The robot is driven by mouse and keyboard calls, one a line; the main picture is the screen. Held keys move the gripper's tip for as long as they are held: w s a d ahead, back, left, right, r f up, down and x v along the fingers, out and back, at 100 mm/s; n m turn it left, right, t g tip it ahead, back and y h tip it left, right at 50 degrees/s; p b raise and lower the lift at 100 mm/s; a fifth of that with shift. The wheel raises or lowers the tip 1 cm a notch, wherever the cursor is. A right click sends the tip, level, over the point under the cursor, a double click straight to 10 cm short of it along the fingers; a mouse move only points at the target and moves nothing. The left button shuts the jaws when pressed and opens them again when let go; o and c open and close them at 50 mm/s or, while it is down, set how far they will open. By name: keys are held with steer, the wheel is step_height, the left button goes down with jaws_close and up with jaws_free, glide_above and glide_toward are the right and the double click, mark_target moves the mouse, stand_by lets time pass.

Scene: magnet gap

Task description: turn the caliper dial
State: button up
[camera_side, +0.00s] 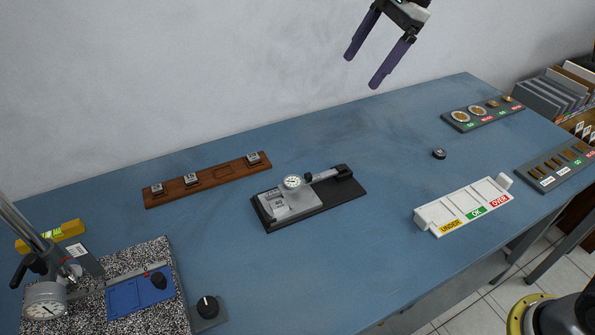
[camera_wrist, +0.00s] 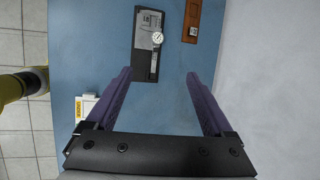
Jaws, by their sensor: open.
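The caliper (camera_side: 315,193) lies on a black base plate in the middle of the blue table, with a round white dial (camera_side: 292,182) near its left end. In the wrist view the caliper's base (camera_wrist: 146,60) lies ahead of the fingers, and the dial (camera_wrist: 158,38) is at its right edge. My gripper (camera_side: 363,70) is high above the back of the table, up and to the right of the caliper in the side view. Its two purple fingers are spread with nothing between them, as the wrist view (camera_wrist: 160,92) also shows. A black knob (camera_side: 207,305) stands on a small grey plate at the front left.
A wooden rack (camera_side: 205,180) with several small blocks lies left of the caliper. A white UNDER/OK/OVER tray (camera_side: 463,207) and a small dark disc (camera_side: 439,154) lie to the right. A speckled plate (camera_side: 100,315) with a dial stand is at the front left. Bare table surrounds the caliper.

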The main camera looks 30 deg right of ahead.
steer(key=w+a+f+g, duration=0.2)
steer(key=w+a+f, duration=0.2)
steer(key=w+f, duration=0.45)
glide_toward(293, 181)
steer(key=shift+g, duration=0.4)
steer(key=x, duration=0.7)
steer(key=shift+w+f, duration=0.2)
steer(key=shift+w, duration=0.2)
jaws_close()
